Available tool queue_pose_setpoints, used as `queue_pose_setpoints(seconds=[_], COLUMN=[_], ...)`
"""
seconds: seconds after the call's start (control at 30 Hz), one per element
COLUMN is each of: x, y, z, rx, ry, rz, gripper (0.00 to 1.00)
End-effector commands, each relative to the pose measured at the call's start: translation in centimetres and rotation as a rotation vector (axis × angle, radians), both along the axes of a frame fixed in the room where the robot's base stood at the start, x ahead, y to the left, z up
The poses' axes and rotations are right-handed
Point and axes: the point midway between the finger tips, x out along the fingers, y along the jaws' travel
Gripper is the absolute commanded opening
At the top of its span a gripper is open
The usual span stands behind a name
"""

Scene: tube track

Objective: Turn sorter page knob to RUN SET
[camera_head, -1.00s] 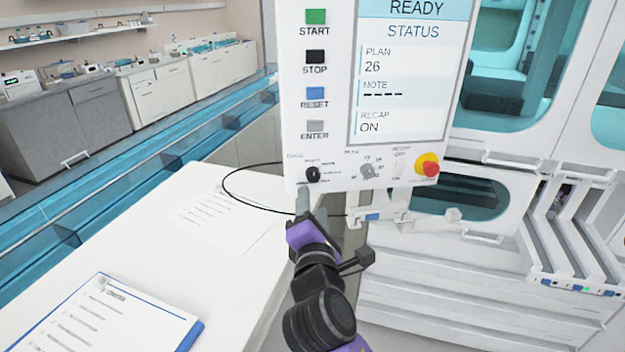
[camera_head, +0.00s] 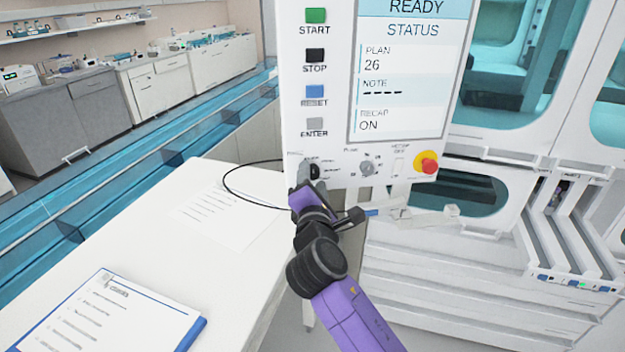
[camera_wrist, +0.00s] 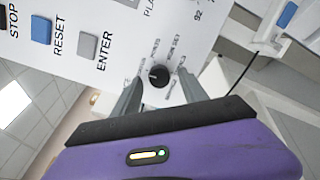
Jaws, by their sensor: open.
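The black page knob (camera_wrist: 158,75) is on the lower left of the white control panel (camera_head: 338,150), with small labels around it. A label that seems to read RUN SET stands at its upper right in the wrist view. A pale mark shows on the knob, but its setting is too small to tell. My gripper (camera_wrist: 160,87) is open, with one finger on each side of the knob and slightly below it in the wrist view. I cannot tell whether they touch it. In the head view my gripper (camera_head: 307,180) partly hides the knob.
A grey knob (camera_head: 367,168) and a red stop button (camera_head: 428,166) sit to the right on the panel. START, STOP, RESET and ENTER buttons (camera_head: 315,124) are above. The display (camera_head: 400,80) reads READY. A white table (camera_head: 150,240) holds a clipboard (camera_head: 115,318) and paper.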

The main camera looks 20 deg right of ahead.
Motion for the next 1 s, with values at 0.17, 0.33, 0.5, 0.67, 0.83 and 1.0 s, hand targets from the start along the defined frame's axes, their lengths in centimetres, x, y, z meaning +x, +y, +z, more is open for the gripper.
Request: queue_pose_setpoints(seconds=[0.17,0.33,0.5,0.67,0.83,1.0], x=[-0.02,-0.03,-0.04,-0.04,-0.03,-0.05], y=[0.01,0.00,0.00,0.04,0.06,0.12], z=[-0.01,-0.04,-0.07,-0.07,-0.06,0.01], rx=[0.000,0.000,0.010,0.055,0.153,0.294], ry=[0.000,0.001,-0.001,-0.009,-0.028,-0.056], rz=[0.000,-0.001,0.000,0.000,0.000,0.000], gripper=[0.19,0.00,0.00,0.00,0.00,0.00])
